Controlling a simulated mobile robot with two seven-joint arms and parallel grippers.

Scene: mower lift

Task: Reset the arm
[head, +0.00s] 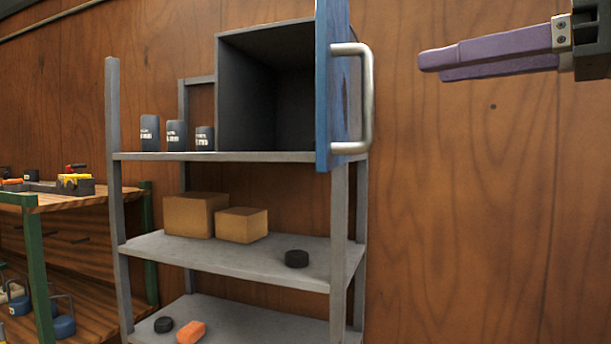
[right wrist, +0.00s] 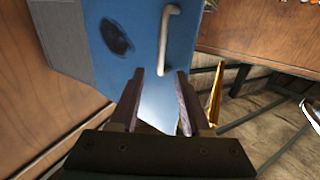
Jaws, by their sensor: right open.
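My right gripper (head: 430,66) is at the upper right of the head view, with purple fingers pointing left. It is open and empty, to the right of the cabinet door and apart from it. In the right wrist view its two fingers (right wrist: 160,80) are spread, with the blue door (right wrist: 125,45) and its pale handle (right wrist: 165,40) beyond them. In the head view the blue door (head: 335,90) stands open, seen nearly edge-on, with a metal handle (head: 366,100). The grey cabinet (head: 228,95) looks empty inside where visible. My left gripper is not in view.
A grey shelf rack (head: 140,247) holds dark weights (head: 174,134), two cardboard boxes (head: 195,214), black discs (head: 297,258) and an orange block (head: 191,332). A wooden workbench (head: 60,200) with tools stands at left. The wooden wall (head: 480,230) right of the rack is clear.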

